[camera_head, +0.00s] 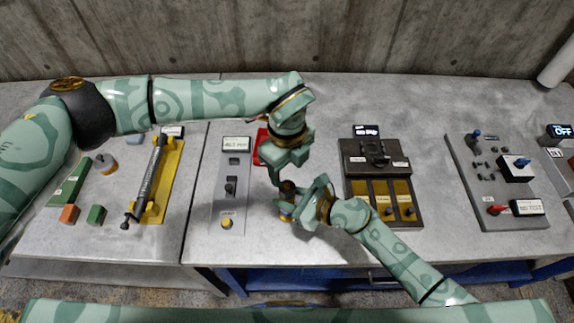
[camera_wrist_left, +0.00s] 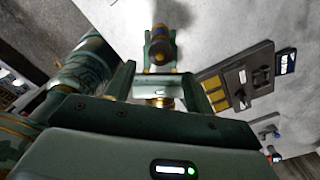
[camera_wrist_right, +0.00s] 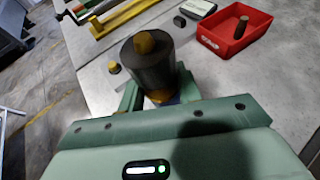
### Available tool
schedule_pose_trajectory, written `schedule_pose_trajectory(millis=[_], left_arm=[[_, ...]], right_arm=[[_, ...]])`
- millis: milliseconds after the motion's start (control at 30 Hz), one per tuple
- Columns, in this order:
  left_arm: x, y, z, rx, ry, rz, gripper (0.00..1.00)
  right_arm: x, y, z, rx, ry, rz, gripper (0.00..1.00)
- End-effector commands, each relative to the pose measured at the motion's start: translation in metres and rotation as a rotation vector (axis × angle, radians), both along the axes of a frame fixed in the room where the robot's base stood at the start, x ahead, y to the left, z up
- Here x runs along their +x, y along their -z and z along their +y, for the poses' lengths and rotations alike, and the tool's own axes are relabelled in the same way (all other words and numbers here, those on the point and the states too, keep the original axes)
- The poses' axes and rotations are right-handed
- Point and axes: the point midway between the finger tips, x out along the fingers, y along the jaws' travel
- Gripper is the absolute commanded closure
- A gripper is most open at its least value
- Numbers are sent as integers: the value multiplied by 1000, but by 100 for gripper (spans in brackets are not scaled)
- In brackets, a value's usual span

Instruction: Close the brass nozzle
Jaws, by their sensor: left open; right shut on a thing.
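The nozzle shows as a dark cylinder (camera_wrist_right: 148,68) with a brass-coloured knob (camera_wrist_right: 145,42) on top, and brass and blue parts below, in the right wrist view. In the head view its dark top (camera_head: 288,187) is partly hidden by my grippers. My right gripper (camera_head: 296,212) is shut on the nozzle's lower part from the right. My left gripper (camera_head: 282,180) is open, pointing down just above the nozzle's top.
A red tray (camera_wrist_right: 236,42) holding a brown cylinder stands behind the nozzle. A grey switch panel (camera_head: 232,200) is left, and a dark panel with yellow plates (camera_head: 384,190) right. A control board (camera_head: 490,180) is farther right. A yellow rack (camera_head: 163,180) and coloured blocks are far left.

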Motion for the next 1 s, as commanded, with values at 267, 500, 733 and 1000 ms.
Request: schedule_pose_trajectory(millis=[267,500,733,1000], left_arm=[[0,14,0,1,1,2,46],[-1,52,0,1,2,2,46],[0,76,0,1,1,2,46],[0,81,0,0,3,0,46]], right_arm=[[0,0,0,-1,1,-1,100],[0,0,0,-1,1,-1,100],[0,0,0,-1,1,0,100],[0,0,0,-1,1,0,100]])
